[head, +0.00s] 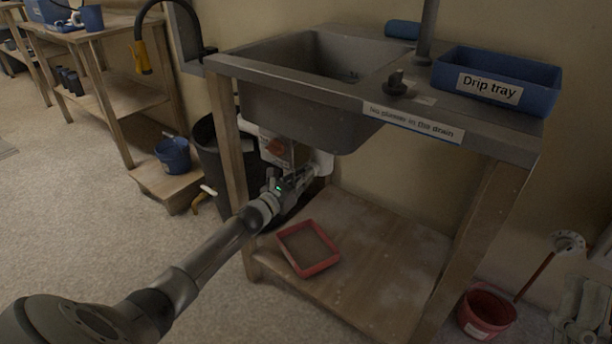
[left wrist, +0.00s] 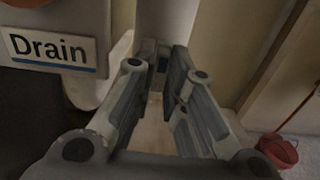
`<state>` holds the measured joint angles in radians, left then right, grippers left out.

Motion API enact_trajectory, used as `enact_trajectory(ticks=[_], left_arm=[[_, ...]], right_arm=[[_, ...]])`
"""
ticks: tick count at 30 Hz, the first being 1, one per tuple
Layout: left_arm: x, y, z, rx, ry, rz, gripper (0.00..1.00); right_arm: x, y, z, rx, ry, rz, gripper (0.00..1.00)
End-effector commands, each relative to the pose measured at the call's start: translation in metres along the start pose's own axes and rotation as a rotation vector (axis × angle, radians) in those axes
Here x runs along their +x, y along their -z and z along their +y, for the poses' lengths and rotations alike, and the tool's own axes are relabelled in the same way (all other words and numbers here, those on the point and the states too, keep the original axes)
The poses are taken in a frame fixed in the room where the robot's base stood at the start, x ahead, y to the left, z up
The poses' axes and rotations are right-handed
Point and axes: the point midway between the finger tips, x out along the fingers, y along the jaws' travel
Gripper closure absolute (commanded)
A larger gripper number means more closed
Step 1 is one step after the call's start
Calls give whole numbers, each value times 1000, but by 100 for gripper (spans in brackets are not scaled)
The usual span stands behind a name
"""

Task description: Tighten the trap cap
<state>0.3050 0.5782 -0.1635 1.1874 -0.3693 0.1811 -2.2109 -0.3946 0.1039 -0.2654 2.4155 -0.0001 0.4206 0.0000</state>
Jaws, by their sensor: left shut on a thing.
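The white drain trap (head: 323,163) hangs under the grey sink (head: 300,105), behind the front left leg of the stand. My left gripper (head: 303,178) reaches in below the basin to the trap. In the left wrist view my fingers (left wrist: 165,58) are closed in at the trap's pale plastic, shut on the trap cap. The cap itself is mostly hidden by the fingers. A curved white part of the trap (left wrist: 112,78) shows left of the fingers, beside a "Drain" label (left wrist: 50,48).
A red tray (head: 308,270) lies on the wooden lower shelf (head: 375,260) below my arm. A white box with an orange knob (head: 278,150) and a black bin (head: 215,165) are close by. A blue drip tray (head: 455,65) stands on top. A red bucket (head: 487,310) is right.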

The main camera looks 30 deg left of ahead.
Motion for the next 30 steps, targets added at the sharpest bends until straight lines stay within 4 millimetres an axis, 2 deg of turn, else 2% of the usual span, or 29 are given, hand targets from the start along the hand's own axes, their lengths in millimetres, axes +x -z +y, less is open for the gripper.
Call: enact_trajectory(ticks=[1, 2, 7, 18, 30], left_arm=[[0, 0, 0, 5, 1, 0, 100], [0, 0, 0, 5, 1, 0, 85], [0, 0, 0, 3, 1, 0, 64], [-3, 0, 0, 0, 0, 1, 64], [-32, -1, 0, 0, 0, 1, 64]], right_arm=[[0, 0, 0, 0, 0, -1, 64], [0, 0, 0, 0, 0, -1, 64], [0, 0, 0, 0, 0, -2, 64], [2, -2, 0, -1, -1, -18, 64], [-5, -52, 7, -14, -12, -294, 64]])
